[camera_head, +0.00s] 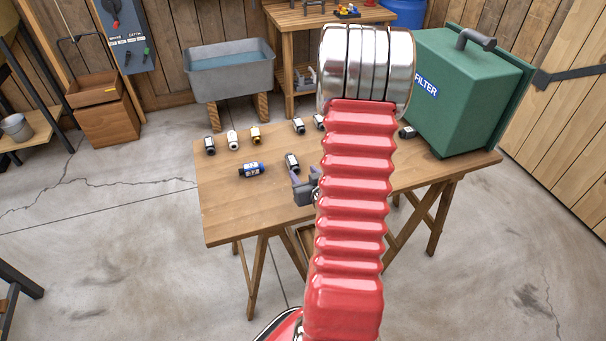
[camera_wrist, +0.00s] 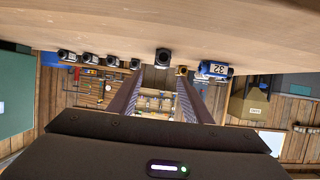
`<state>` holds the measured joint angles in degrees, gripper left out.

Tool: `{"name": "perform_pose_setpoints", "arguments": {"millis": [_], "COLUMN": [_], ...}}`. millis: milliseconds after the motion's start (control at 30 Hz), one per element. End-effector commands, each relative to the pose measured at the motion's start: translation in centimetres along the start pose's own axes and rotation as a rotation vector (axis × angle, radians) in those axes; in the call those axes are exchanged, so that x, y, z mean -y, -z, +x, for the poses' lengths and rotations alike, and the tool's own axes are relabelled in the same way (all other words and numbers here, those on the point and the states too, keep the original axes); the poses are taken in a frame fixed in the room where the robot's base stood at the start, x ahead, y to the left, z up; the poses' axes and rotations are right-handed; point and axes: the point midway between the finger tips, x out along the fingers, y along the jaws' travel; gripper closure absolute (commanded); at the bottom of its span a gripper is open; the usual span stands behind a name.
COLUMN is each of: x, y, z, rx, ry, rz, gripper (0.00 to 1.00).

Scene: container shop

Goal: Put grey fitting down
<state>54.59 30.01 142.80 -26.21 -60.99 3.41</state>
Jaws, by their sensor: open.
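A small grey-and-black fitting (camera_head: 292,163) stands upright on the wooden table (camera_head: 235,215), just beyond my gripper (camera_head: 303,190). In the wrist view it seems to be the dark round-ended fitting (camera_wrist: 162,58), in line with the gap between my fingertips (camera_wrist: 160,78). My gripper is open, with nothing seen held between its fingers. The fitting looks apart from both fingers. My red arm hides part of the table and part of the gripper.
A blue labelled cylinder (camera_head: 251,170) lies left of the fitting. Behind stand a dark fitting (camera_head: 210,146), a white one (camera_head: 233,140), a brass one (camera_head: 255,135) and a grey one (camera_head: 299,126). A green filter box (camera_head: 455,95) fills the right end. The front left tabletop is clear.

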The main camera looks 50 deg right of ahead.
Motion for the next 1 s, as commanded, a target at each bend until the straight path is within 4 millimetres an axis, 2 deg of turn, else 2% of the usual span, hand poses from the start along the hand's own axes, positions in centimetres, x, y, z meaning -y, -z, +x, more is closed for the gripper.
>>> {"name": "perform_pose_setpoints", "arguments": {"millis": [667, 833, 1000], "x": [0.7, 1.7, 4.2], "y": [0.1, 1.2, 3.4], "z": [0.2, 0.2, -0.1], "rx": [0.002, 0.022, 0.076], "ry": [0.011, 0.018, 0.030], "rz": [-0.006, -0.031, -0.080], "gripper": [0.55, 0.55, 0.55]}}
